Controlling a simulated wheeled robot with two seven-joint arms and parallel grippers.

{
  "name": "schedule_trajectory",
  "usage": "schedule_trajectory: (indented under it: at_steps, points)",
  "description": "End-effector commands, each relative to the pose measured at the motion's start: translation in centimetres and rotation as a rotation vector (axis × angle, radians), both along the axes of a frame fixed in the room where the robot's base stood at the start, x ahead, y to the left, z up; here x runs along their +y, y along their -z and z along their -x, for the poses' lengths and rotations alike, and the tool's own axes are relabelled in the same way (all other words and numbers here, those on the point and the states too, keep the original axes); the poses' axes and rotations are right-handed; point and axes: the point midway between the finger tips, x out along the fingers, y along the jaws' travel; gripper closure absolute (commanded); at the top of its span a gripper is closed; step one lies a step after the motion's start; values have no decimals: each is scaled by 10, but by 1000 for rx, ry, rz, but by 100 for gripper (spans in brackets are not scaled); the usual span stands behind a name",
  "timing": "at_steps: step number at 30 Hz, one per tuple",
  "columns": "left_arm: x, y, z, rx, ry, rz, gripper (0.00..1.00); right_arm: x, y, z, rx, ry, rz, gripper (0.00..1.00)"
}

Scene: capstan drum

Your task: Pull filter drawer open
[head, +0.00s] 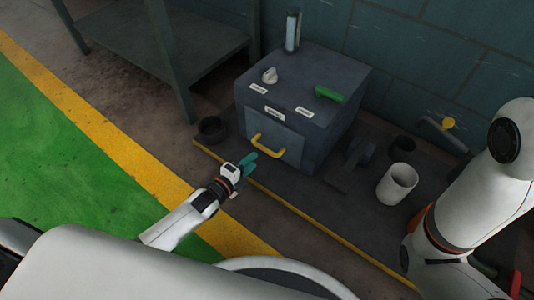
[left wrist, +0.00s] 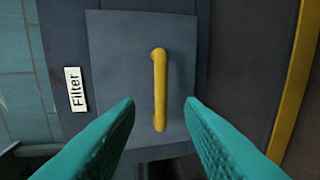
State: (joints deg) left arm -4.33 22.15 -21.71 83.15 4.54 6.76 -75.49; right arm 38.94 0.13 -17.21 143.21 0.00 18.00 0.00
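The filter drawer (head: 272,137) is a grey front panel on the lower face of a dark blue-grey cabinet (head: 316,80). It looks flush with the cabinet face. Its yellow bar handle (head: 268,146) also shows in the left wrist view (left wrist: 159,88), beside a white "Filter" label (left wrist: 75,89). My left gripper (head: 249,162) has teal fingers, spread open on either side of the handle's line in the left wrist view (left wrist: 160,108). Nothing is between the fingertips, and they look short of the handle. My right arm shows at the right, but its gripper is not clearly visible.
A green handle (head: 329,94) and a white knob (head: 270,75) are on the cabinet top. A black cup (head: 211,129) stands left of the cabinet and a white cylinder (head: 397,184) right of it. A grey table (head: 160,45) stands behind left. Floor before the drawer is clear except for my arm.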

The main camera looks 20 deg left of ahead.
Motion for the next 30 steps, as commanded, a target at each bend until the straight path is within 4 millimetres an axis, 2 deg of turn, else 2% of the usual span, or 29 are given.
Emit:
schedule_trajectory:
  at_steps: [1,6,12,18,25,26,30]
  points:
    - [-4,8,-12,-6,0,1,65,0,12,1,-3,1,0,64]
    - [-16,16,-43,-3,0,2,65,0,31,4,-10,1,1,64]
    - [-25,20,-70,-2,0,2,65,0,47,3,-9,2,1,64]
    - [-29,20,-79,2,0,1,65,0,51,3,-9,2,1,64]
    - [-29,19,-79,2,0,1,65,0,50,4,-9,2,1,64]
    - [-29,19,-79,2,0,1,67,0,50,4,-9,1,1,64]
    - [-29,19,-79,2,0,1,90,0,51,3,-9,1,1,64]
